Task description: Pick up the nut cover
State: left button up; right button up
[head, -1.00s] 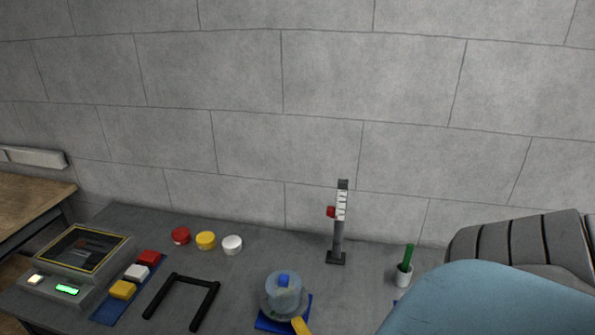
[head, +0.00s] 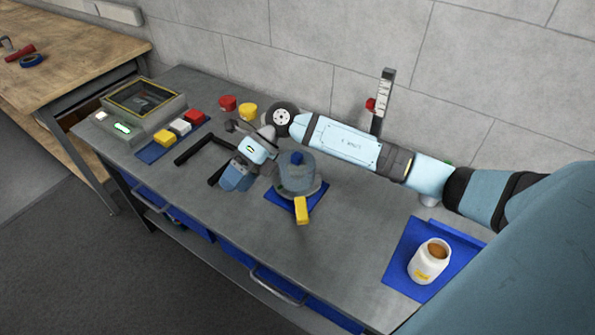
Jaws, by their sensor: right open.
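I cannot tell for sure which thing is the nut cover. My left gripper is out of view.
A console (head: 140,103) and a mat with red, white and yellow blocks stand at left. An upright gauge (head: 385,95) is behind my arm. A white jar (head: 430,262) stands on a blue tray (head: 401,263) at right.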

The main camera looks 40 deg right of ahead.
jog(key=w+d+r+h, duration=0.1)
jog(key=w+d+h, duration=0.45)
jog(key=d, duration=0.45)
jog(key=t+h+b, duration=0.1)
jog(key=h, duration=0.5)
send_near(294, 154)
jog(key=shift+m+y, duration=0.25)
jog(key=shift+m, duration=0.05)
jog(key=f, duration=0.4)
jog(key=shift+w+d+f+p, duration=0.2)
jog(key=shift+f+p, duration=0.1)
jog(key=shift+f, duration=0.1)
jog(key=f, duration=0.1)
jog(key=f+p, duration=0.1)
jog(key=f, duration=0.2)
jog(key=shift+s+f, duration=0.2)
jog(key=shift+s, duration=0.15)
jog(key=shift+f, duration=0.5)
jog(key=c, duration=1)
jog(key=shift+r, duration=0.1)
